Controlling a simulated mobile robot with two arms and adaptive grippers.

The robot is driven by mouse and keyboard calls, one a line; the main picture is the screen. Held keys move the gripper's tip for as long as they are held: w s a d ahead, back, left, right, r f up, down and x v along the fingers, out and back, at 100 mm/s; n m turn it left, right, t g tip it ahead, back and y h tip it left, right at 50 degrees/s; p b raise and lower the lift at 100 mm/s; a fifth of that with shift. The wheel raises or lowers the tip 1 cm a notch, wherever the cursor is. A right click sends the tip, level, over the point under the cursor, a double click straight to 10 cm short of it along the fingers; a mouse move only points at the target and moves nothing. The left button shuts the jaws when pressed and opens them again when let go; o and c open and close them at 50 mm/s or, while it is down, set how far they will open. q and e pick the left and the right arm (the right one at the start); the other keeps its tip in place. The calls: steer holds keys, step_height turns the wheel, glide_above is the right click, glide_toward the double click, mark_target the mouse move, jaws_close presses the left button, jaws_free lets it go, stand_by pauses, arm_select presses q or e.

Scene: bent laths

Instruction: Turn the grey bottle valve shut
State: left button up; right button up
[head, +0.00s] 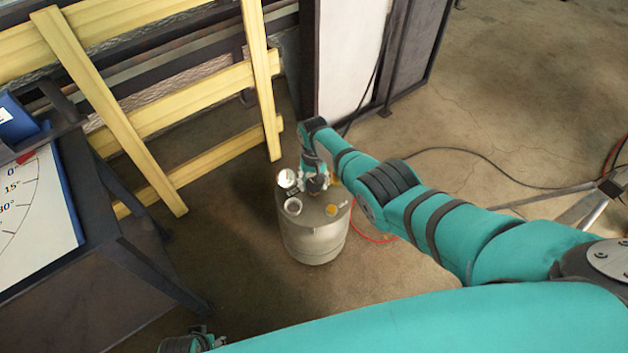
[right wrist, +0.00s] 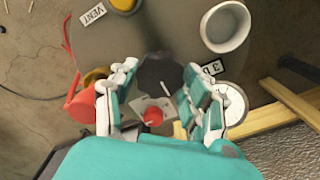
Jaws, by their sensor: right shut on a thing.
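The grey bottle (head: 312,246) stands upright on the floor, with fittings on its top. In the right wrist view, a dark grey valve knob (right wrist: 158,70) with a white line on it sits on the bottle top (right wrist: 135,50). My right gripper (head: 317,181) reaches down onto the bottle top. In the right wrist view its fingers (right wrist: 158,78) are on either side of the knob and shut on it. Part of my left gripper (head: 190,342) shows at the bottom edge; its fingers are too cut off to judge.
A white gauge (right wrist: 232,104), a white cup-like fitting (right wrist: 225,26), a yellow cap (right wrist: 96,76), a red part (right wrist: 82,105) and a VENT label (right wrist: 93,14) surround the knob. Yellow laths (head: 190,92) stand behind left; a table with an angle chart (head: 40,215) is left. Cables cross the floor right.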

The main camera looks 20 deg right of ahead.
mark_target(314, 183)
steer(key=shift+m, duration=0.3)
steer(key=o, duration=1.2)
steer(key=shift+c, duration=0.2)
step_height(314, 183, up, 12)
stand_by(0.4)
